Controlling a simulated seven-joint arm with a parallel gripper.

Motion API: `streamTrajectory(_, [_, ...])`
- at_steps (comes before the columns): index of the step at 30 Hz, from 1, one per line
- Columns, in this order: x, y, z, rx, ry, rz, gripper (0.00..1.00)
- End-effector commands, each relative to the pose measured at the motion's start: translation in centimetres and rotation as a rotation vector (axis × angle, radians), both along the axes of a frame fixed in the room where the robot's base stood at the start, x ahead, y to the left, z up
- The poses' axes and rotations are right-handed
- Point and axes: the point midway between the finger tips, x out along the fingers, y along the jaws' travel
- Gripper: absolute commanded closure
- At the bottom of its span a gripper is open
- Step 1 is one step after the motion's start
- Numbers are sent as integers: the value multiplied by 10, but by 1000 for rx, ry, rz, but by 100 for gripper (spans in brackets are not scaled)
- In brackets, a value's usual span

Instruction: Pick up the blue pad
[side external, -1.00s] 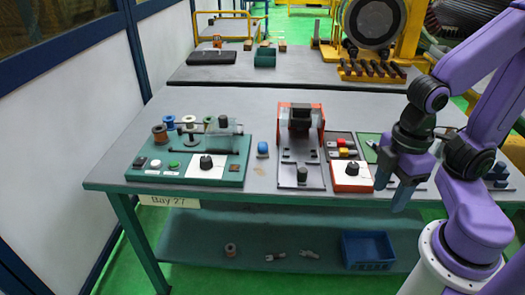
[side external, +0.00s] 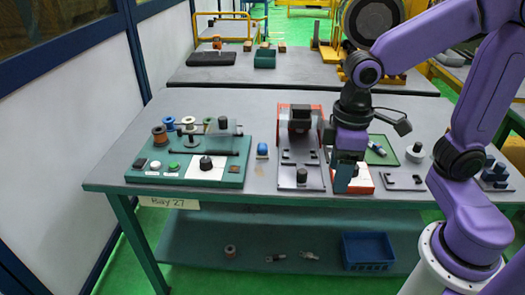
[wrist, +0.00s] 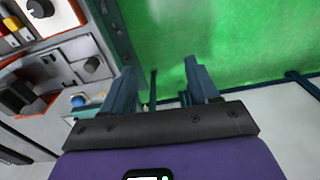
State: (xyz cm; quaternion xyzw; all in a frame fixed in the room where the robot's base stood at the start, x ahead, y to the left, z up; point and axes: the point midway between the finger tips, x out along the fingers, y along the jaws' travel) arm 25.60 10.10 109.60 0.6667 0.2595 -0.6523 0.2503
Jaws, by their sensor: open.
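A small rounded blue piece, which looks like the blue pad (side external: 262,149), sits on the grey table between the teal fixture and the red-and-grey fixture. In the wrist view a small blue round thing, seemingly the same pad (wrist: 78,100), shows left of the left finger. My gripper (side external: 346,187) points down over the red-and-white box near the table's front edge, well to the right of the pad. In the wrist view my gripper (wrist: 158,88) has its two fingers apart with nothing between them. The pad's underside is hidden.
The teal fixture (side external: 150,174) with spools and a knob stands left of the pad. The red-and-grey fixture (side external: 300,165) with a dark knob stands between pad and gripper. A green tray (side external: 380,150) lies to the right. Bare table lies behind the pad.

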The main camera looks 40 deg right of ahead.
Motion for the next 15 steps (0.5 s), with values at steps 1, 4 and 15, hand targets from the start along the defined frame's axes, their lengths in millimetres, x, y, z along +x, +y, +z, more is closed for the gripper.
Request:
streamTrajectory(1, [21,7,2,-1,2,-68,40])
streamTrajectory(4, [58,16,7,-2,3,-197,40])
streamTrajectory(15, [199,12,10,-5,13,-677,40])
